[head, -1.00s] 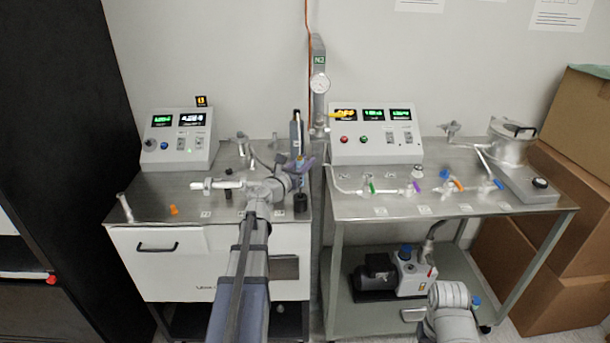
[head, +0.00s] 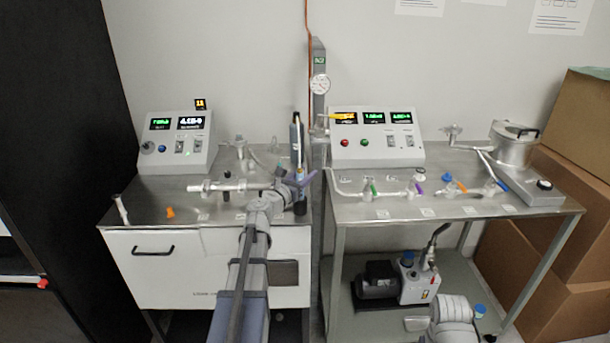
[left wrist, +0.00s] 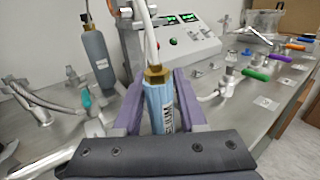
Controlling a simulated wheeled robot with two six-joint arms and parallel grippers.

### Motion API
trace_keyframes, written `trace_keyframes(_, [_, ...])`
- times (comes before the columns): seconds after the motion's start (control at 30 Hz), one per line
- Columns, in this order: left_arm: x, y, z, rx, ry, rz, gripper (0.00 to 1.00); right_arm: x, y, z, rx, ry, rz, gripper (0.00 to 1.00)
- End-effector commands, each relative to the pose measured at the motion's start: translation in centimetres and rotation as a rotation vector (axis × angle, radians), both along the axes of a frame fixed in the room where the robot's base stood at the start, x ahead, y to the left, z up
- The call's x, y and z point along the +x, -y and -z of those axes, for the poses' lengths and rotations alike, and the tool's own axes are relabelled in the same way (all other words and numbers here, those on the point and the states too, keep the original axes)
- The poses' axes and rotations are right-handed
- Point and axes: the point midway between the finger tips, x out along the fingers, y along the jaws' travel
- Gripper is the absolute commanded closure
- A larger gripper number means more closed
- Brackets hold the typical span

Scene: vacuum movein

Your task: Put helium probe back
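The helium probe (left wrist: 160,108) is a light-blue cylinder with a brass fitting and a white hose on top. It stands between the two purple fingers of my left gripper (left wrist: 160,115), which look closed on its sides. In the head view my left gripper (head: 302,181) is at the right end of the left bench, with the blue probe (head: 299,174) upright in it. A black cylindrical base (head: 300,208) shows directly below the probe; I cannot tell whether they touch. My right arm shows at the bottom right, but its fingers are not visible.
A dark grey bottle (left wrist: 97,58) with a brass top stands behind the probe. The left bench (head: 150,195) carries a control box (head: 178,140) and metal pipework. The right bench (head: 450,208) holds coloured valves, a second control box (head: 375,138) and a metal chamber (head: 513,145).

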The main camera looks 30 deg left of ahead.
Motion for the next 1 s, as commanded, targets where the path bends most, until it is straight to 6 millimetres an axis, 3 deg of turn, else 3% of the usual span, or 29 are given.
trace_keyframes(0.13, [0.0,0.0,0.0,0.000,0.000,0.000,0.41,0.0,0.0,0.0,0.000,0.000,0.000,1.00])
trace_keyframes(0.4, [0.0,0.0,-0.2,0.000,0.000,0.000,0.40,0.0,0.0,-0.2,0.000,0.000,0.000,1.00])
trace_keyframes(0.57, [-0.2,0.0,-1.4,0.000,0.000,0.000,0.40,0.0,0.0,-1.4,0.000,0.000,0.000,1.00])
trace_keyframes(0.8, [-5.9,-0.1,-0.9,0.000,0.000,-0.004,0.40,0.0,0.0,-0.9,0.000,0.000,0.000,1.00])
trace_keyframes(1.0, [-9.5,-0.2,-0.9,0.000,0.000,-0.002,0.40,0.0,0.0,-0.9,0.000,0.000,0.000,1.00])
